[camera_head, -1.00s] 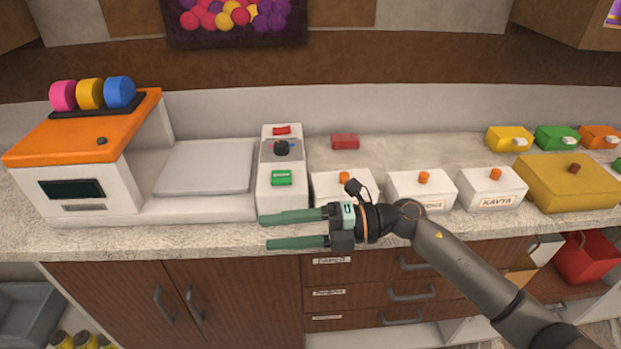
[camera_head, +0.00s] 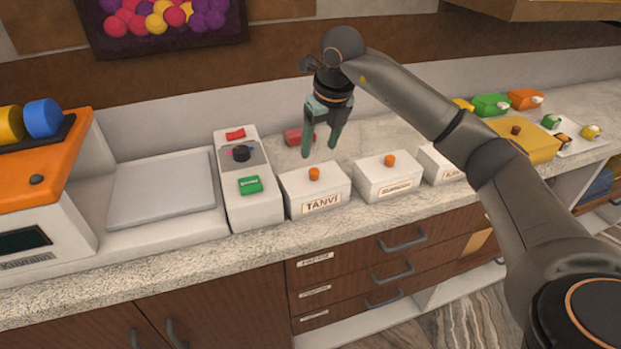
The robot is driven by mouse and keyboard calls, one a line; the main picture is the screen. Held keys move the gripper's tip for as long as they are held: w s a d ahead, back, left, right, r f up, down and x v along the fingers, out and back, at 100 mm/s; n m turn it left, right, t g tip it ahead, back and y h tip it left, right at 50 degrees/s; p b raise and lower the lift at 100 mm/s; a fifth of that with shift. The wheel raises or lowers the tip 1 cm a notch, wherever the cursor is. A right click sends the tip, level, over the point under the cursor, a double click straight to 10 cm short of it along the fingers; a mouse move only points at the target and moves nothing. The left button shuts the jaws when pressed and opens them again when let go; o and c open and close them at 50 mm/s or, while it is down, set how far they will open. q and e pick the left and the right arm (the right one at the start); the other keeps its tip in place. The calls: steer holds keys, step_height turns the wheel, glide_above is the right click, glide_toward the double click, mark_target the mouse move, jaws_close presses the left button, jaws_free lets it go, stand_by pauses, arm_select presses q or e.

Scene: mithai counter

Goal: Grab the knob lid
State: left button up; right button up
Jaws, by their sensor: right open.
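A white box labelled TANVI (camera_head: 318,193) stands on the counter with an orange knob (camera_head: 314,174) on its top. A second white box (camera_head: 388,183) with an orange knob stands to its right, and a third white box (camera_head: 437,165) is partly hidden by my arm. A yellow box (camera_head: 531,146) with a brown knob stands further right. My right gripper (camera_head: 319,152) points down, open and empty, with its green fingers apart just above and behind the TANVI box's knob. I cannot tell the exact gap. My left gripper is not in view.
A white panel (camera_head: 264,210) with red and green buttons and a black dial stands left of the TANVI box. A small red block (camera_head: 299,136) lies behind the gripper. A grey plate (camera_head: 162,187) and an orange-topped machine (camera_head: 40,170) are further left.

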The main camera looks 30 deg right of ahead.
mark_target(315, 171)
steer(key=p+x, duration=0.1)
steer(key=x, duration=0.7)
steer(key=shift+d+f, duration=0.1)
steer(key=shift+f, duration=0.15)
jaws_close()
stand_by(0.4)
